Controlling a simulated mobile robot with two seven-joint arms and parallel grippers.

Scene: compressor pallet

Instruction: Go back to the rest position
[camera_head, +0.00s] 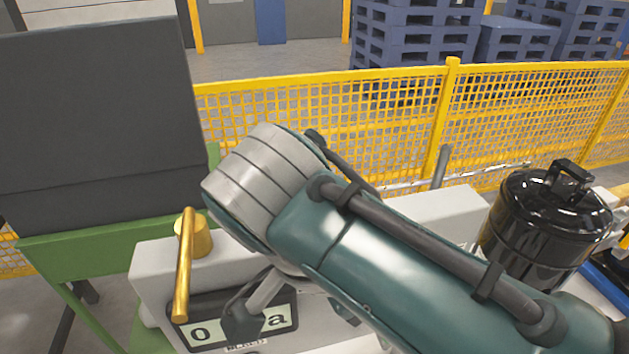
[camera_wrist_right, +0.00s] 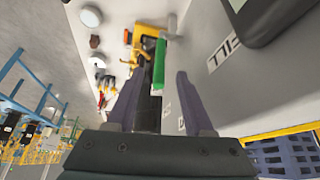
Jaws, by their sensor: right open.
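My right arm crosses the head view from the lower right, and its grey wrist hides part of the pale machine (camera_head: 155,275) behind it. My right gripper (camera_wrist_right: 160,103) shows in the right wrist view with its two dark fingers spread apart. I see nothing held between them; a dark part and a green part (camera_wrist_right: 160,62) show beyond the gap. In the head view the fingers cannot be made out clearly. My left gripper is in neither view.
A brass handle (camera_head: 184,265) stands on the machine's left end. A black cylinder (camera_head: 550,225) stands at the right. A dark panel (camera_head: 95,115) on a green frame (camera_head: 75,255) is at the left. A yellow mesh fence (camera_head: 395,120) and blue pallets (camera_head: 415,40) lie behind.

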